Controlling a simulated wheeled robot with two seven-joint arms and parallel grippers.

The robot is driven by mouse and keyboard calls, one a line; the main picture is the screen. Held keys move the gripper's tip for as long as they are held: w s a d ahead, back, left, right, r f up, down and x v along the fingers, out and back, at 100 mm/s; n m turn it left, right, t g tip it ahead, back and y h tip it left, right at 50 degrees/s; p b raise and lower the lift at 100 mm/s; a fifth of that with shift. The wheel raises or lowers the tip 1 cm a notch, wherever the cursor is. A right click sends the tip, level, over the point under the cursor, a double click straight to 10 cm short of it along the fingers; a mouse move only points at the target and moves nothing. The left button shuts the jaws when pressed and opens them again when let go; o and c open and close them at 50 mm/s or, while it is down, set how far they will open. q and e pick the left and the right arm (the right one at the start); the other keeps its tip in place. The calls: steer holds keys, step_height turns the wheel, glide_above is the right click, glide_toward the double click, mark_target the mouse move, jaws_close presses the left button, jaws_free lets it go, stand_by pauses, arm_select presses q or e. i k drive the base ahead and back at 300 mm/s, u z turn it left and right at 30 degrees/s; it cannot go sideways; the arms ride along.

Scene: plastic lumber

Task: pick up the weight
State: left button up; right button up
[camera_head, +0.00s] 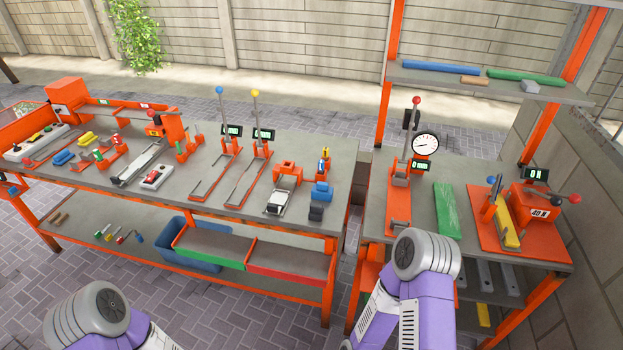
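No object is plainly recognisable as the weight. An orange block with a white "40 N" label (540,212) stands on an orange base plate on the right table, beside a yellow bar (507,228). I cannot tell whether this block is loose or part of the fixture. A display reading "0 N" (535,174) is above it. My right arm (425,255) rises in front of the right table's near edge, and my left arm (90,315) is at the bottom left. Neither gripper shows in this view.
The left table (340,170) holds several lever fixtures, blue blocks and a small dark block (316,213). On the right table are a dial gauge (425,145) and a green board (447,212). A shelf (430,76) with bars hangs above it. A gap separates the tables.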

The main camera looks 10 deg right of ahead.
mark_target(321, 191)
steer(key=z, duration=0.55)
steer(key=i, duration=0.85)
steer(key=z, duration=0.75)
